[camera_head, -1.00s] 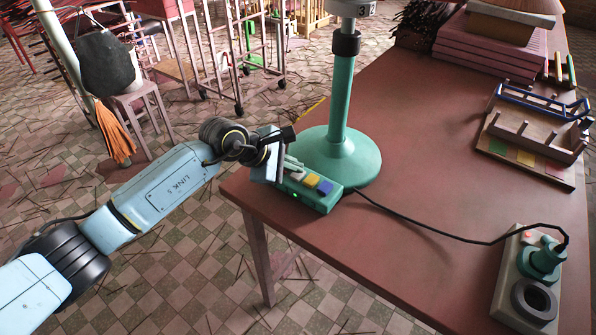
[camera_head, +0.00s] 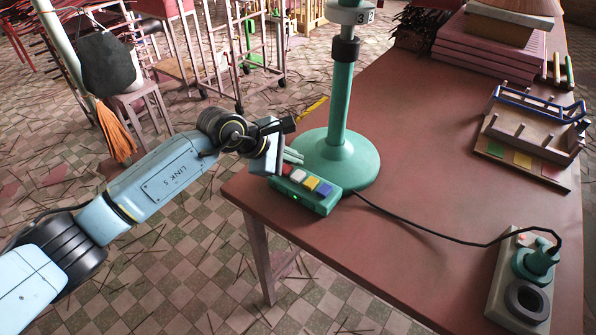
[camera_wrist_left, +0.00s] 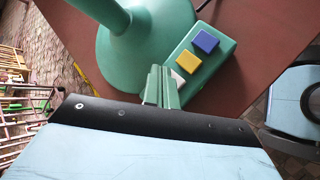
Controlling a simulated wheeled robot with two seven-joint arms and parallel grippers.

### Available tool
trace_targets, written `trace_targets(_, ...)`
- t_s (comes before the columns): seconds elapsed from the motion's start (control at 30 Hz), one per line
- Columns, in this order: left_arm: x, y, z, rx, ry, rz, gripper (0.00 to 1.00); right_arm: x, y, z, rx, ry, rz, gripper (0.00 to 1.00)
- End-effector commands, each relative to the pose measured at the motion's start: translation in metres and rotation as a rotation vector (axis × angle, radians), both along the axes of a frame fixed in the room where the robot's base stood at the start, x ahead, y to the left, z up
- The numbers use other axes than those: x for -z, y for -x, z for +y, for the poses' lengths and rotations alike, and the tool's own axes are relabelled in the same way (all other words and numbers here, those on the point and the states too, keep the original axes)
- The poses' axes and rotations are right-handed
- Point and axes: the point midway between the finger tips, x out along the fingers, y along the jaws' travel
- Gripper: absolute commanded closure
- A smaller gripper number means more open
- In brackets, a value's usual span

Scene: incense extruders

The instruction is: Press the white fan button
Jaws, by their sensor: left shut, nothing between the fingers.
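The white fan button (camera_head: 298,176) is on the green button box (camera_head: 325,203) at the foot of the green fan stand (camera_head: 338,160). It lies between a red button (camera_head: 287,169) and a yellow one (camera_head: 311,183), with a blue one (camera_head: 324,189) at the end. My left gripper (camera_head: 293,155) is shut and empty, just above and behind the red and white buttons, apparently apart from them. In the left wrist view the fingertips (camera_wrist_left: 160,72) partly hide the white button (camera_wrist_left: 178,79). My right gripper is not in view.
The fan's round base and pole stand right behind the button box. A black cable (camera_head: 425,229) runs right to a socket block (camera_head: 520,285). A wooden rack (camera_head: 530,140) and pink stacked boards (camera_head: 485,45) stand farther back. The middle of the red table (camera_head: 430,150) is clear.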

Motion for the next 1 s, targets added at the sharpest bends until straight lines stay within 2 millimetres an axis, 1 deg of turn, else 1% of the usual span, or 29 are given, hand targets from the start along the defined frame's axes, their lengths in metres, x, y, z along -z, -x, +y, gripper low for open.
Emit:
trace_targets(0.03, -0.009, 0.0, 0.0, 0.0, 0.0, -0.001, 1.0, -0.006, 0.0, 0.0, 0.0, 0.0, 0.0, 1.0)
trace_targets(0.3, -0.033, 0.0, 0.0, 0.001, -0.002, -0.001, 1.0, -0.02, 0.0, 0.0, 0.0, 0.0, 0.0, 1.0)
trace_targets(1.0, -0.034, 0.0, 0.0, 0.001, -0.001, 0.0, 1.0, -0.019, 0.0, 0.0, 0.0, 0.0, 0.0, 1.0)
